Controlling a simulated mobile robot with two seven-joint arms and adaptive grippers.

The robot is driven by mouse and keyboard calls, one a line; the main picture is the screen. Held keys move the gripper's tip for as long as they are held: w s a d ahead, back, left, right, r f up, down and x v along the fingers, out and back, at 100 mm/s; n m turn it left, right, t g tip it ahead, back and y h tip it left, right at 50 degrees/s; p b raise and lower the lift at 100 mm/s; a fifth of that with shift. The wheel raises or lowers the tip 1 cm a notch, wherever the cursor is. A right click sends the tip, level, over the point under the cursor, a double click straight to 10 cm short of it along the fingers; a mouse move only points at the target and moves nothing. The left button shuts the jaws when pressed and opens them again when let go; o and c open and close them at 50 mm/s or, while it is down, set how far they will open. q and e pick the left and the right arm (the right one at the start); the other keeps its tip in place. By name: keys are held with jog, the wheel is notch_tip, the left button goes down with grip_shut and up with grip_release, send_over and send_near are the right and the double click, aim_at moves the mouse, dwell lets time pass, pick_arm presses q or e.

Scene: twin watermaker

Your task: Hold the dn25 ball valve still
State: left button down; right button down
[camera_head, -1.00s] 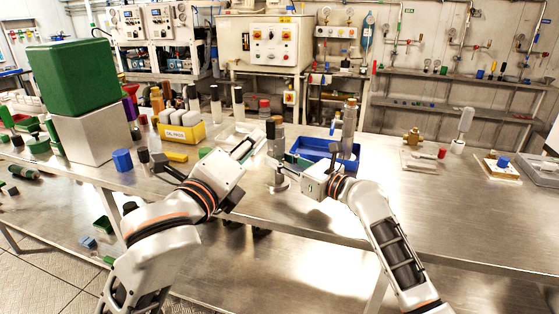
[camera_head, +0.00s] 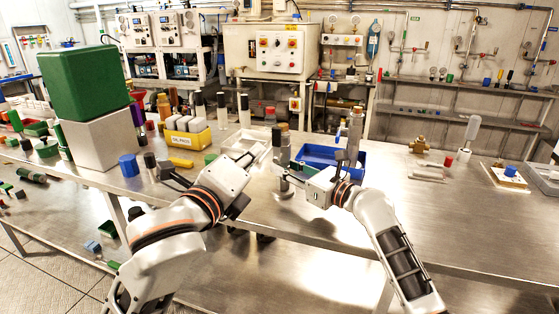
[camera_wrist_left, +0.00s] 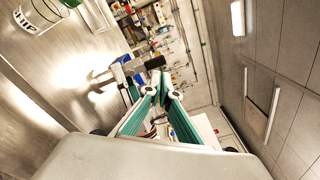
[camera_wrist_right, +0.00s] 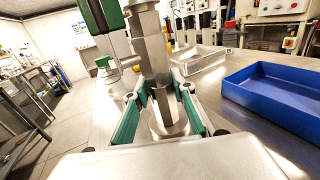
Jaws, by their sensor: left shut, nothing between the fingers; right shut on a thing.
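The dn25 ball valve appears to be the upright steel fitting (camera_head: 283,158) above the bench, just left of the blue tray. My left gripper (camera_head: 252,160) is left of the valve, shut and empty. Its green fingers meet at the tips in the left wrist view (camera_wrist_left: 162,92). The valve's far side is hidden.
A blue tray (camera_head: 318,163) stands right of the valve, with a tall bottle behind it. A pale tray (camera_head: 238,149) lies behind my left gripper. A yellow bin (camera_head: 187,139) and a green block on a grey box (camera_head: 92,143) stand left. The front right bench is clear.

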aim_at(276, 146)
pick_arm(q)
jog(key=w+a+m+g+h, duration=0.1)
jog(key=a+m, duration=0.3)
jog(key=m, duration=1.2)
jog(key=w+a+m+g+h, duration=0.1)
jog(key=a+m, duration=0.4)
jog(key=m, duration=1.1)
jog(key=shift+w+a+h, duration=0.15)
jog(key=shift+w+h, duration=0.35)
jog(key=shift+h, duration=0.4)
jog(key=w+d, duration=0.6)
jog(key=d, duration=0.3)
jog(key=shift+w+d, duration=0.25)
jog(key=shift+w, duration=0.15)
